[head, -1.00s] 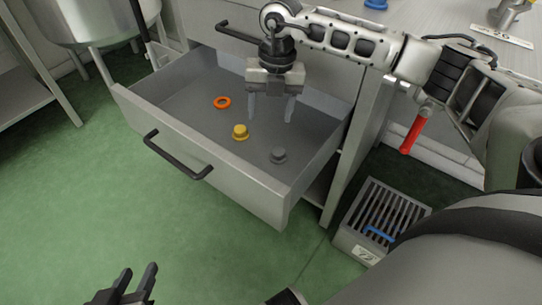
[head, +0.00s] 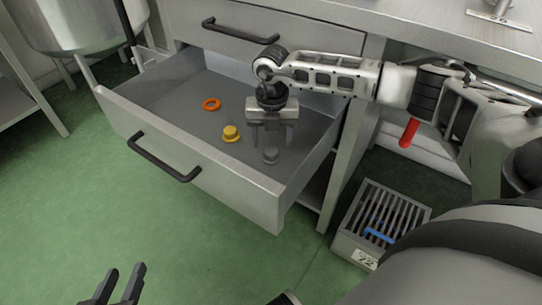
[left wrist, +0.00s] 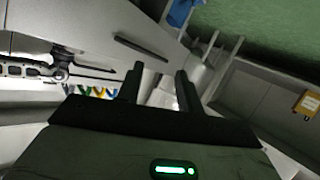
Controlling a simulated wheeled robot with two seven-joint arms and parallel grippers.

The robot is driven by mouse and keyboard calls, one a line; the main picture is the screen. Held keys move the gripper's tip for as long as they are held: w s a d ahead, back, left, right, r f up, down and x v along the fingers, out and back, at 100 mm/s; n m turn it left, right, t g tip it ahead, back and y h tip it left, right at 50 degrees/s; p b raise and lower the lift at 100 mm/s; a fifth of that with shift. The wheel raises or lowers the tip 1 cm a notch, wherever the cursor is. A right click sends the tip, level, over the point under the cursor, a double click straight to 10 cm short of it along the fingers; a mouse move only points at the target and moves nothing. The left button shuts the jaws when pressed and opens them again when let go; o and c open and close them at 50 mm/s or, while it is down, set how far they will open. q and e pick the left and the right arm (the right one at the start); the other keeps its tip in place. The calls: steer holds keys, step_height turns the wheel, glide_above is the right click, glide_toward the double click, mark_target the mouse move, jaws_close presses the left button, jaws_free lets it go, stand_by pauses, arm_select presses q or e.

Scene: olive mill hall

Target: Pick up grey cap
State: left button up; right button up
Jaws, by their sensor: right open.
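The grey cap (head: 270,156) lies on the floor of the open drawer (head: 235,190), towards its right front corner. My right gripper (head: 271,150) points down into the drawer with its jaws open and nothing held. In the head view its fingertips are close around the top of the cap; I cannot tell whether they touch it. My left gripper (head: 121,285) is open and empty, low over the green floor at the lower left. Its two fingers also show apart in the left wrist view (left wrist: 160,75).
A yellow cap (head: 231,134) and an orange ring (head: 211,104) lie left of the grey cap in the same drawer. The drawer walls stand close around my right gripper. A slatted metal box (head: 385,222) stands on the floor at the right.

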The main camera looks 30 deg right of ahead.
mark_target(271, 151)
step_height(271, 151, down, 4)
steer(key=shift+w+f+b, duration=0.1)
steer(key=shift+b, duration=0.5)
steer(key=c, duration=1.1)
steer(key=shift+o, duration=0.2)
